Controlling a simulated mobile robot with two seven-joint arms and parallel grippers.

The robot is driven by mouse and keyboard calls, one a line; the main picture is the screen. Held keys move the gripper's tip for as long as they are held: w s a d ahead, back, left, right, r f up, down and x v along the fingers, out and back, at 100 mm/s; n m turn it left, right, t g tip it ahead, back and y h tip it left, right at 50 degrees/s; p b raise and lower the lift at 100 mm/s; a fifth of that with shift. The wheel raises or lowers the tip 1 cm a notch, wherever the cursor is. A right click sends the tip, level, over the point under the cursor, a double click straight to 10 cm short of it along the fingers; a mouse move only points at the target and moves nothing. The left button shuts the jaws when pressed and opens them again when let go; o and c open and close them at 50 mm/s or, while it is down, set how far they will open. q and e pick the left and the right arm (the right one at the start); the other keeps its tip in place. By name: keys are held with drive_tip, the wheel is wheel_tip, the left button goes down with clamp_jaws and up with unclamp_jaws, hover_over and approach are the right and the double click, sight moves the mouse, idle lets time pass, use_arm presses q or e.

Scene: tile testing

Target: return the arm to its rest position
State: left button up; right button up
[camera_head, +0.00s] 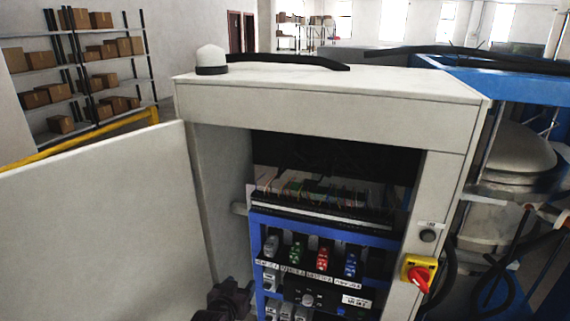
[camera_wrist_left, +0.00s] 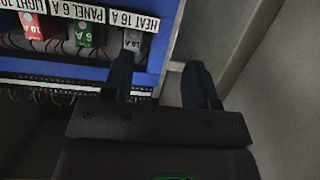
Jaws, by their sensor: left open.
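My left gripper (camera_head: 228,298) is at the bottom edge of the head view, in front of the left side of the open cabinet (camera_head: 320,112). In the left wrist view its two dark fingers (camera_wrist_left: 160,78) are spread apart with nothing between them. The fingers are beside the blue breaker panel (camera_head: 335,232), close to the grey breaker (camera_wrist_left: 134,40) labelled "HEAT 16 A". A green breaker (camera_wrist_left: 84,34) and a red breaker (camera_wrist_left: 31,25) are farther left there. I cannot tell whether a finger touches the panel. My right gripper is not in view.
The cabinet door (camera_head: 100,225) stands open at left. A red rotary switch (camera_head: 420,277) on a yellow plate is on the right cabinet post. Shelves with boxes (camera_head: 75,75) stand behind left, and blue-framed equipment (camera_head: 515,160) stands at right.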

use_arm(q)
drive_tip(key=s+a+f+y, duration=0.1)
drive_tip(key=s+a, duration=0.4)
drive_tip(key=s, duration=0.5)
drive_tip(key=s+a+f+n+g+y, duration=0.1)
drive_tip(key=s+a+f, duration=0.2)
drive_tip(key=s, duration=0.7)
drive_tip(key=s+a+f+g+y, duration=0.1)
drive_tip(key=s+a+f, duration=0.1)
drive_tip(key=s+a, duration=0.5)
drive_tip(key=s, duration=0.2)
drive_tip(key=shift+s+a+y, duration=0.3)
drive_tip(key=shift+s+a, duration=0.05)
drive_tip(key=shift+s, duration=0.05)
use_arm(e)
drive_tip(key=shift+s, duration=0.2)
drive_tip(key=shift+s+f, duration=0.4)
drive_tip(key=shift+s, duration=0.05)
use_arm(q)
drive_tip(key=shift+c, duration=0.4)
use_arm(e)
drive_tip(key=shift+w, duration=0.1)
